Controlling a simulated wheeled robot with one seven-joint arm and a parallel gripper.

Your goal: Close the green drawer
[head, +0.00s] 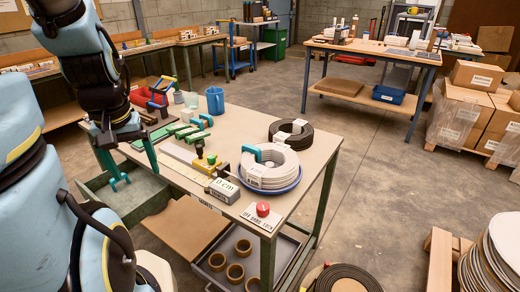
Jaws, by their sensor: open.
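The green drawer (146,206) stands pulled out at the left end of the workbench (232,125), below its top. I see into its open top, and its inside looks mostly empty. My arm hides part of its near left side. My gripper (137,180) points down with its teal fingers spread apart, empty, over the drawer's far left part. I cannot tell whether a finger touches the drawer.
On the bench are a coil of white hose (269,165), a dark coil (291,134), a blue cup (215,101) and a red button box (263,210). A lower tray (247,251) holds several brown rings. Open floor (375,190) lies to the right.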

